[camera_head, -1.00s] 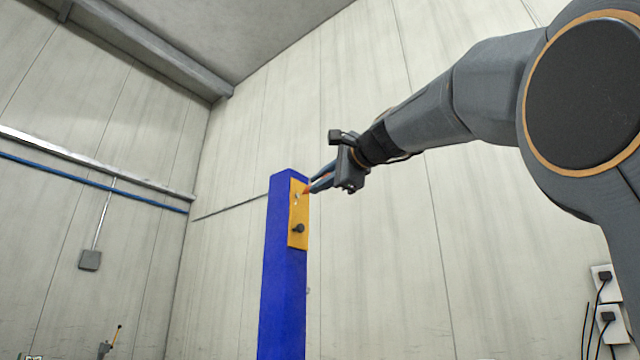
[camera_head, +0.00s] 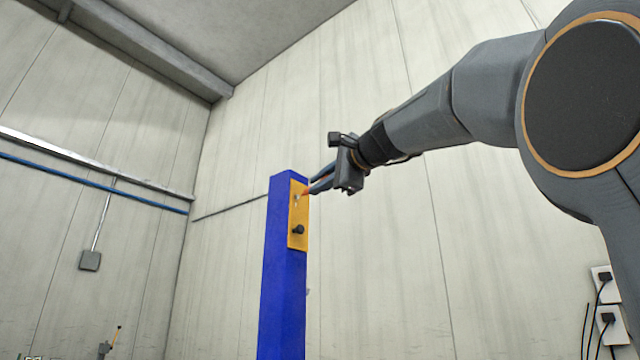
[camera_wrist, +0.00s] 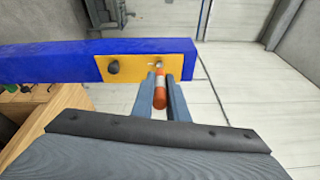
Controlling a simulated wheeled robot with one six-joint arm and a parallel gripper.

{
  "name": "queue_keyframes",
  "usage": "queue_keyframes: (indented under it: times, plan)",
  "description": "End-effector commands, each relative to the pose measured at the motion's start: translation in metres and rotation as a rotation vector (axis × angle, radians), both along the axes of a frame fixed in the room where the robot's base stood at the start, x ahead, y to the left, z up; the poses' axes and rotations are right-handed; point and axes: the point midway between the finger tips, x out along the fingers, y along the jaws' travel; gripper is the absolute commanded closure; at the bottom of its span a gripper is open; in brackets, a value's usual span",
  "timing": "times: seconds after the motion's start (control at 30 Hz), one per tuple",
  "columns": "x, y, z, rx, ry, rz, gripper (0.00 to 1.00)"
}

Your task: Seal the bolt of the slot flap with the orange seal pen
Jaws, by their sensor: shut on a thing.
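The slot flap is an orange-yellow plate (camera_head: 293,236) on the upper part of a blue column (camera_head: 284,290). It also shows in the wrist view (camera_wrist: 134,69). The flap carries a dark round knob (camera_head: 298,229) and, above it, a small pale bolt (camera_head: 296,198). In the wrist view the bolt (camera_wrist: 158,65) lies just beyond the pen. My gripper (camera_head: 319,184) is shut on the orange seal pen (camera_wrist: 160,99), which points at the bolt end of the flap. The pen's tip is close to the bolt; I cannot tell if they touch.
In the wrist view a wooden surface (camera_wrist: 55,145) with small dark and green items lies at the lower left, beside the blue column. Wall sockets with plugs (camera_head: 606,318) are at the far right. The space around the column top looks clear.

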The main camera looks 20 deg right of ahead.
Motion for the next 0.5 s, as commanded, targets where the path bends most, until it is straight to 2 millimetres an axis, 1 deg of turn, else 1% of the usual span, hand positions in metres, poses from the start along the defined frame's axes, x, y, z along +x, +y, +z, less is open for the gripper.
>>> queue_keyframes:
  times: [0.5]
  plan:
    - [0.0059,0.004,0.0001,0.0,0.0,0.0,1.0]
